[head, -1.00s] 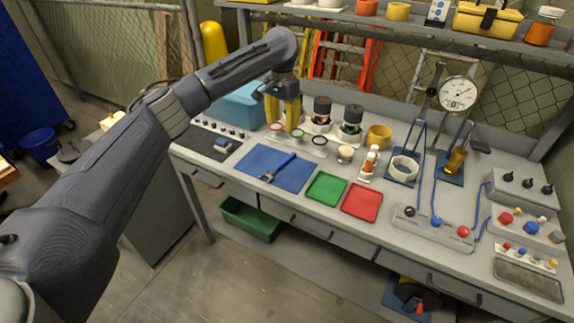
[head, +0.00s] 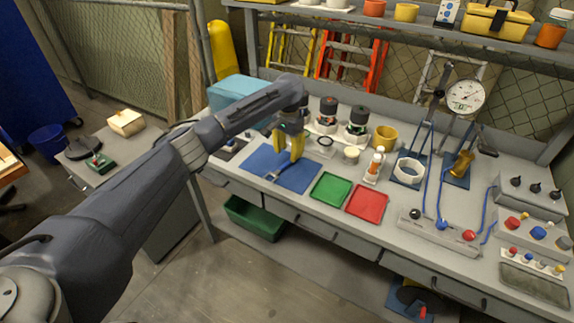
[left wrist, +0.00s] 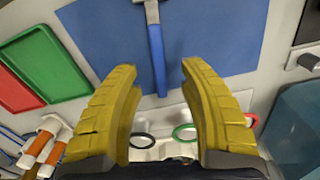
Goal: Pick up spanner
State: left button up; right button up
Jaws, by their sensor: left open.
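The spanner (head: 272,176) lies on the blue mat (head: 257,158) on the workbench. It has a grey metal head and a blue handle. In the left wrist view the spanner (left wrist: 157,58) runs from the top edge down between my fingers, on the blue mat (left wrist: 105,32). My left gripper (head: 288,156) is open and empty, with yellow fingers, above the mat at the handle end. In the left wrist view the left gripper (left wrist: 158,70) has one finger on each side of the handle line. Part of the handle is hidden behind it in the head view. My right gripper is not in view.
A green tray (head: 330,188) and a red tray (head: 367,203) lie to the right of the mat. Dark-topped jars (head: 327,112) and a blue box (head: 237,90) stand behind. An orange-and-white bottle (head: 374,163) stands behind the red tray.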

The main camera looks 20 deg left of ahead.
aim_at(289, 161)
pick_arm(q)
jog(key=shift+s+d+f, duration=0.1)
jog(key=shift+f, duration=2.1)
jog(key=shift+c, duration=0.5)
grip_shut()
